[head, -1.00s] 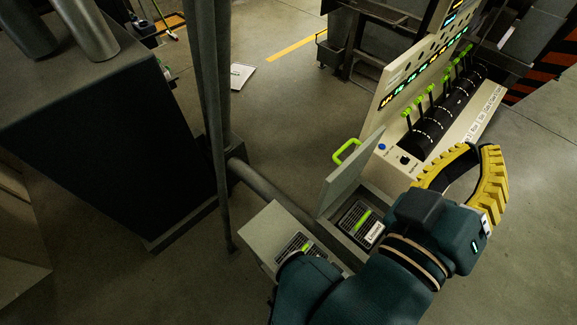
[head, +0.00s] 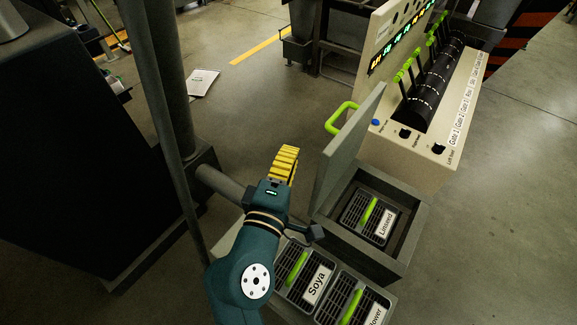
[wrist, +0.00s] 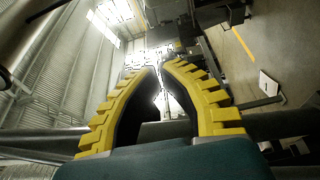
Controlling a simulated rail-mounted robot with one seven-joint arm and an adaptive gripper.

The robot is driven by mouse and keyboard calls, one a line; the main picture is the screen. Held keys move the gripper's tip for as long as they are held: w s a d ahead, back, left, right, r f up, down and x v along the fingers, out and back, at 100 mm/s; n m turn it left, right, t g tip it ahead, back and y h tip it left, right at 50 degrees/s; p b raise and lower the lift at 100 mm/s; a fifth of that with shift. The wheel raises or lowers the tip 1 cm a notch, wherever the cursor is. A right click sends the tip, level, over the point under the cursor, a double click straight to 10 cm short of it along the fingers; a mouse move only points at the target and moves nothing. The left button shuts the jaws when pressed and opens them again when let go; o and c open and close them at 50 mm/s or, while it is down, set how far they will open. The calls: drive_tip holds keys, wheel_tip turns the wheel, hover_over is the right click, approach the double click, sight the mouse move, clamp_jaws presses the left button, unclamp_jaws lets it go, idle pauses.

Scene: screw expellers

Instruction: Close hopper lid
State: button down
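The grey hopper lid (head: 347,150) stands raised at the left edge of an open grey hopper (head: 408,254). A green handle (head: 340,117) is on the lid's left, outer face. Inside the hopper I see a dark grate with a green bar and a label reading Linseed (head: 385,222). My gripper (head: 286,152), with yellow ribbed fingers, is left of the lid, apart from it and its handle. In the wrist view the fingers (wrist: 162,68) curve toward each other with a narrow gap at the tips and nothing between them. The lid does not show there.
Grates labelled Soya (head: 318,284) and another partly cut-off name lie in front of the hopper. A control panel (head: 425,150) with levers stands behind right. A grey pipe (head: 232,192) and vertical posts (head: 160,90) are left. Floor behind my gripper is clear.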

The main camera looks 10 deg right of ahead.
sight(337, 149)
drive_tip(key=d, duration=0.1)
drive_tip(key=w+d, duration=0.1)
drive_tip(key=d, duration=0.1)
drive_tip(key=w+d, duration=0.1)
drive_tip(key=d, duration=0.1)
drive_tip(key=shift+w+d+p, duration=0.15)
drive_tip(key=shift+d+p, duration=0.05)
drive_tip(key=shift+p, duration=0.1)
